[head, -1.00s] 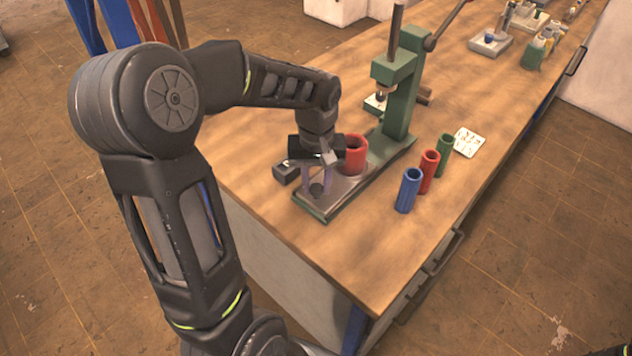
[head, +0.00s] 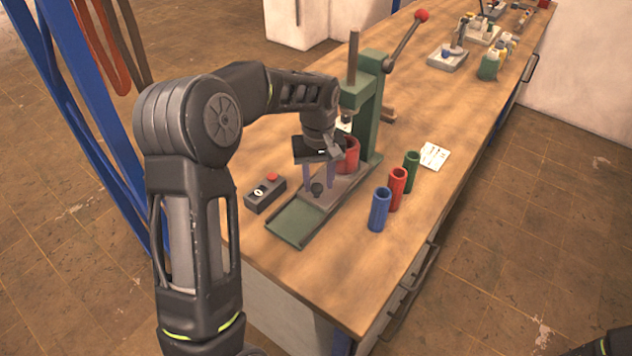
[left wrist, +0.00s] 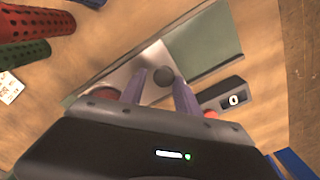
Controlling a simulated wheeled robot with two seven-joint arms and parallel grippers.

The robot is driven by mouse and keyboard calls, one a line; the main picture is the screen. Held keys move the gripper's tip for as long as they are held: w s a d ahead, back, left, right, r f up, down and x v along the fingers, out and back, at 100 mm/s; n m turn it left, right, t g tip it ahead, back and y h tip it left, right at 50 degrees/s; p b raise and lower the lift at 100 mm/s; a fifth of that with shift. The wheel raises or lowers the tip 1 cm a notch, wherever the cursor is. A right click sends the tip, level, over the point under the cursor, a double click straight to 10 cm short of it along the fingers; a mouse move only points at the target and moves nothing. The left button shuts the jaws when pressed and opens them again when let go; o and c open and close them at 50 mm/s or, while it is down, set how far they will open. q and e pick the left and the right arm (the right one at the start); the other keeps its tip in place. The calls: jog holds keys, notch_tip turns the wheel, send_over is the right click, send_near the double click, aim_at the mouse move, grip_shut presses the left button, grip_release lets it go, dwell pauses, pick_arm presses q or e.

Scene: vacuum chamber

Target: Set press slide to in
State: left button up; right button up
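The green press (head: 368,110) stands on the bench. Its grey slide plate (head: 341,187) lies on the green base, with a bare stretch of base (head: 293,224) in front. A red hollow cylinder (head: 351,150) sits on the slide by the press column, close to the ram; my gripper partly hides it. The slide's dark round knob (head: 317,188) also shows in the left wrist view (left wrist: 163,76). My left gripper (head: 319,185) points down with its fingers apart on either side of the knob, with gaps visible in the wrist view. My right gripper is out of view.
A grey box with a red button (head: 265,193) stands left of the base. Blue (head: 379,209), red (head: 397,189) and green (head: 411,172) tubes stand to the right, with a white card (head: 434,156) beyond. The press lever (head: 408,40) rises behind. The front bench corner is clear.

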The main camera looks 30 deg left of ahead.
pick_arm(q)
jog(key=shift+o, duration=1)
jog(key=shift+s, duration=0.1)
notch_tip(320, 180, up, 8)
jog(key=shift+f+b, duration=0.1)
jog(key=shift+b, duration=0.4)
jog(key=shift+f, duration=0.1)
